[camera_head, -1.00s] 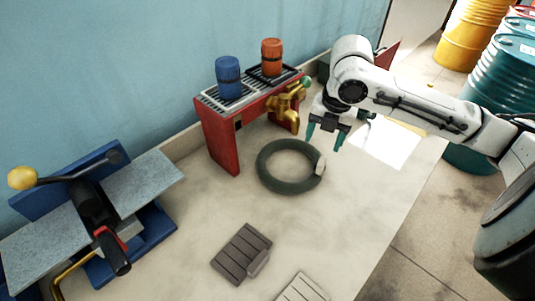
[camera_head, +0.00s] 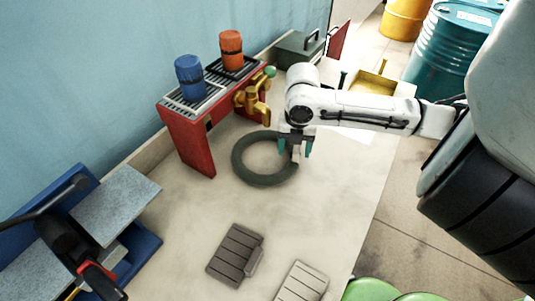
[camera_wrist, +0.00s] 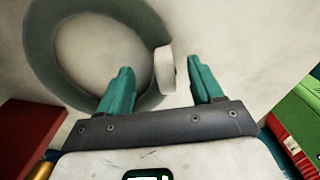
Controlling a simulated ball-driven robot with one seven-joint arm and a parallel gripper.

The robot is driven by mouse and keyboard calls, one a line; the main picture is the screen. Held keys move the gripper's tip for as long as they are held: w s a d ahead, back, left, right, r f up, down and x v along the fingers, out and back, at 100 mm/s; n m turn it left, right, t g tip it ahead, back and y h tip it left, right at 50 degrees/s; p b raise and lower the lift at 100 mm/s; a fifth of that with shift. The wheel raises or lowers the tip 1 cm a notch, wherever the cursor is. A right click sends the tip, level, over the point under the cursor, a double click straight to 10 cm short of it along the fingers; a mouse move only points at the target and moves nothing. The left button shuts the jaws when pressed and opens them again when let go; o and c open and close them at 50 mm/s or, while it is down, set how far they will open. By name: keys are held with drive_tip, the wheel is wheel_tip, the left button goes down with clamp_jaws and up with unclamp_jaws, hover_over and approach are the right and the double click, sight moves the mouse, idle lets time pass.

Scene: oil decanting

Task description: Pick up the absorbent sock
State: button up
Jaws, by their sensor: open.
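The absorbent sock is a dark grey-green ring (camera_head: 243,172) lying on the tabletop in front of the red stand. It has a pale tag or band on its right side, seen clearly in the wrist view (camera_wrist: 165,70). My gripper (camera_head: 296,149) is at the right side of the ring, its teal fingers pointing down. In the wrist view my gripper (camera_wrist: 158,88) is open, with the tag and the ring's edge between and just beyond the fingertips. I cannot tell whether the fingers touch it.
A red stand (camera_head: 191,143) carries a blue container (camera_head: 189,77), an orange container (camera_head: 231,50) and a brass tap (camera_head: 251,97). A blue-based lever tool (camera_head: 138,246) stands left. Dark (camera_head: 236,253) and pale (camera_head: 301,283) slatted pieces lie in front. Drums stand beyond the table.

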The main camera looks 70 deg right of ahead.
drive_tip(key=shift+f, duration=1.2)
drive_tip(key=shift+c, duration=0.5)
clamp_jaws()
drive_tip(key=shift+r, duration=0.1)
